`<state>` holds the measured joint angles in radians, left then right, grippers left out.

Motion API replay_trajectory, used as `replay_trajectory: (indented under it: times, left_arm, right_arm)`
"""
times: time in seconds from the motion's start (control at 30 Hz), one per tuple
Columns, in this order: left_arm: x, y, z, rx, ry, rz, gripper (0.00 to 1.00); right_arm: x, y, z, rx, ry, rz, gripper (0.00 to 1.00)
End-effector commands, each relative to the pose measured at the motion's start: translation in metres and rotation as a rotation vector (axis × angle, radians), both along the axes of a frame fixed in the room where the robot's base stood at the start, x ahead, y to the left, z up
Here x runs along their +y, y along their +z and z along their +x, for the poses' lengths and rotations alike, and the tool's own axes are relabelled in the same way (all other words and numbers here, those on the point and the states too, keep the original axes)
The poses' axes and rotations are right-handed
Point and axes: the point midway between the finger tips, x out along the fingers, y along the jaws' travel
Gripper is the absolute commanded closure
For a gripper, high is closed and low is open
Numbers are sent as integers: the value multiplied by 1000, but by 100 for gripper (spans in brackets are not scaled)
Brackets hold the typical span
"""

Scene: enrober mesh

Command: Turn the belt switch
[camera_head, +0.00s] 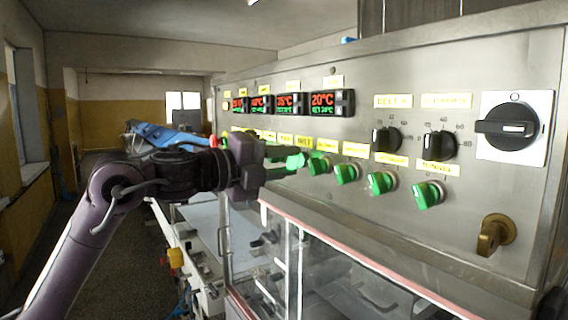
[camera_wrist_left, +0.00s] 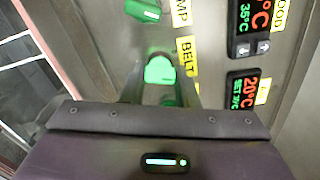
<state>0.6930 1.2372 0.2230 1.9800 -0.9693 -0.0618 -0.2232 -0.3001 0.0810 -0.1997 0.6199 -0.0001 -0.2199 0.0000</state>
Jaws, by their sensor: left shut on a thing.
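The belt switch is a green, lit knob on the steel control panel (camera_head: 500,215). In the left wrist view the belt switch (camera_wrist_left: 159,70) sits between the fingers beside a yellow BELT label (camera_wrist_left: 187,62). My left gripper (camera_head: 284,161) reaches in from the left, its fingers shut on the belt switch. In the head view the fingers and the gripper body partly hide the switch. My right gripper is not in view.
Several green knobs (camera_head: 381,183) run to the right of the gripper. Above are red-green displays (camera_head: 323,103), two black dials (camera_head: 386,139) and a black rotary main switch (camera_head: 507,126). A brass key switch (camera_head: 494,235) is lower right. Clear guard panels (camera_head: 330,275) stand below.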

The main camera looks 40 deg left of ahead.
Motion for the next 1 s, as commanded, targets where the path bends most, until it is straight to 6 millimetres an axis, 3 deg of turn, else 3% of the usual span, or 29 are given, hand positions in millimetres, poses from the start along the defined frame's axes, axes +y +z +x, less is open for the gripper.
replay_trajectory:
  times: [0.6, 1.0]
  left_arm:
    - [0, -2, 0, 220, -1, -522, 96]
    - [-1, -2, 0, 307, 0, -730, 96]
  right_arm:
    - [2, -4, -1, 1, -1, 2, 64]
    - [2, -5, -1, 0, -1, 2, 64]
